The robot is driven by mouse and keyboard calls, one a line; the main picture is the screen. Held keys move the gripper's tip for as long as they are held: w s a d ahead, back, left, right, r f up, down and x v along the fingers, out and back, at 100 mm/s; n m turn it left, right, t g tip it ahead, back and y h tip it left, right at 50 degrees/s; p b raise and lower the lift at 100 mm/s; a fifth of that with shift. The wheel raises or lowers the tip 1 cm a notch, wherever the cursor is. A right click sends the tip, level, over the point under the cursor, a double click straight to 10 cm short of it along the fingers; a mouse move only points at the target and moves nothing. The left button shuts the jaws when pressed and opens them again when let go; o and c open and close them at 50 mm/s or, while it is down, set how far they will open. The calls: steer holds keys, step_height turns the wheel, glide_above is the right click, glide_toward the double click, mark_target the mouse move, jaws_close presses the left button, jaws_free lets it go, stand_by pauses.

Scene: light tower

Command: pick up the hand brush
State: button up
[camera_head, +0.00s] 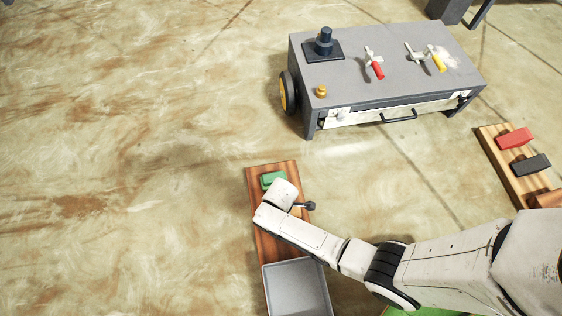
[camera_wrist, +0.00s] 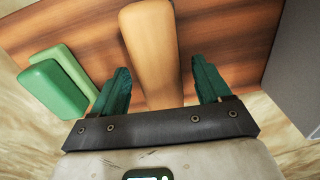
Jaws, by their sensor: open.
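In the wrist view a long, rounded, light-brown wooden piece (camera_wrist: 150,50), which looks like the hand brush, lies on the wooden board (camera_wrist: 85,25). My gripper (camera_wrist: 160,70) is open, with one green finger on each side of the piece's near end and gaps on both sides. I cannot tell how far the fingers are above the board. No bristles show. In the head view my wrist covers the brush and the gripper fingers.
Green blocks (camera_wrist: 55,85) lie left of the brush; green also shows on the board in the head view (camera_head: 272,179). A grey tray (camera_head: 297,285) stands at the board's near end. A grey workbench (camera_head: 400,75) with tools stands behind. Open floor lies left.

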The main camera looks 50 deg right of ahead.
steer(key=shift+c, duration=0.2)
steer(key=c, duration=1.1)
steer(key=shift+c, duration=0.2)
steer(key=shift+r+p, duration=0.5)
steer(key=shift+r, duration=0.05)
step_height(320, 180, up, 2)
steer(key=shift+r+p, duration=0.15)
steer(key=shift+p, duration=0.7)
steer(key=s+d+r+p, duration=0.2)
steer(key=s+r+p, duration=0.7)
steer(key=s, duration=0.4)
steer(key=shift+s+r, duration=0.25)
steer(key=shift+s, duration=0.15)
steer(key=shift+d, duration=0.1)
